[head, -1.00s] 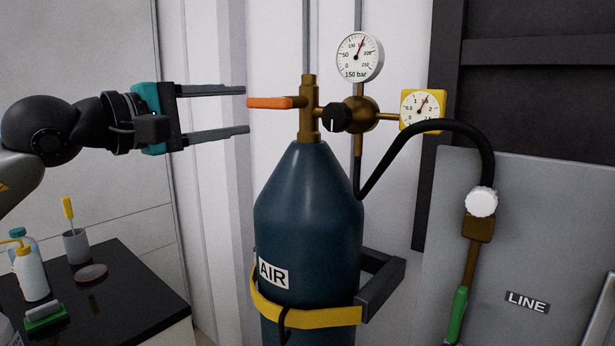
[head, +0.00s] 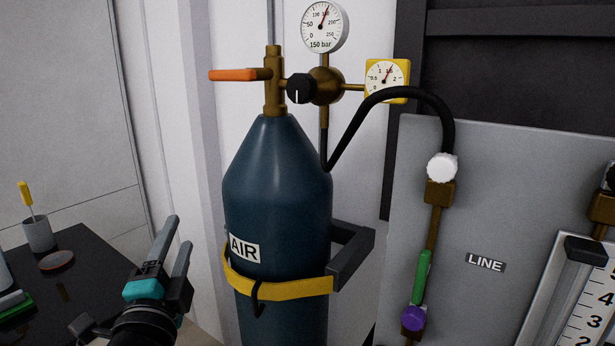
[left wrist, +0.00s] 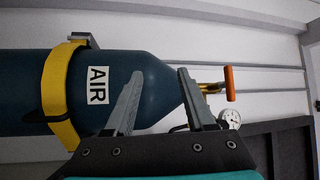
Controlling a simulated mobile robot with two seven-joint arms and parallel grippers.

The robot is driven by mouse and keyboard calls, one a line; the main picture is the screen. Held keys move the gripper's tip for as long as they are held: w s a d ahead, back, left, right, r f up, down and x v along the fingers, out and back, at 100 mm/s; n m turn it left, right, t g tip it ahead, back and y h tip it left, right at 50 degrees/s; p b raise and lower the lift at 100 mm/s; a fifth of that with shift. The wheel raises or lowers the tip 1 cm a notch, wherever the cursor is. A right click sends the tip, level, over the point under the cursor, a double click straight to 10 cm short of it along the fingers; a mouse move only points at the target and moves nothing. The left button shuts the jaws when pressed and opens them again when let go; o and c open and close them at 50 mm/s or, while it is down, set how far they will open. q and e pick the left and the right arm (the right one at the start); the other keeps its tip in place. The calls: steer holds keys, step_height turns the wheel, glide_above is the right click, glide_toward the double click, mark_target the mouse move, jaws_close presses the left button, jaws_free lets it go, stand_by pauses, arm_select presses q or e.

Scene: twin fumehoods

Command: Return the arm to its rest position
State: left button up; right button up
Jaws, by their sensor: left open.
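My left gripper (head: 170,245) is low at the left in the head view, left of the dark blue AIR cylinder (head: 277,180), its fingers pointing up. The fingers are apart with nothing between them, and the gripper appears clear of the cylinder. In the left wrist view the open fingers (left wrist: 158,95) show in front of the cylinder (left wrist: 150,75), which lies sideways in that picture. The orange valve handle (head: 232,75) points left from the cylinder's brass valve, and it also shows in the left wrist view (left wrist: 229,83). My right gripper is not in view.
A yellow strap (head: 290,288) and dark bracket (head: 350,250) hold the cylinder. A black bench (head: 75,285) with a cup (head: 38,234) and a round dish (head: 57,261) is at the left. A grey LINE panel (head: 490,200) with a black hose (head: 370,115) stands at the right.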

arm_select(q)
steer(key=s+f+n+g, duration=0.5)
steer(key=s+f+g, duration=0.15)
steer(key=f, duration=0.55)
steer(key=s+f+n+g, duration=0.5)
steer(key=s+f, duration=0.3)
steer(key=f, duration=0.5)
steer(key=s+d+f+n+g+h, duration=0.1)
steer(key=s+d+f+g, duration=0.15)
steer(key=s, duration=0.35)
steer(key=s+d+f+n+g+h, duration=0.1)
steer(key=s+f+n+g, duration=0.15)
steer(key=s, duration=0.25)
steer(key=s+f+m+g, duration=0.1)
steer(key=s+f, duration=0.1)
steer(key=f, duration=1)
steer(key=s+f, duration=0.2)
steer(key=f, duration=1)
steer(key=s+a+f+g, duration=0.1)
steer(key=s+a+f, duration=0.1)
steer(key=s+f, duration=1)
steer(key=shift+s+a, duration=0.25)
steer(key=shift+s, duration=0.8)
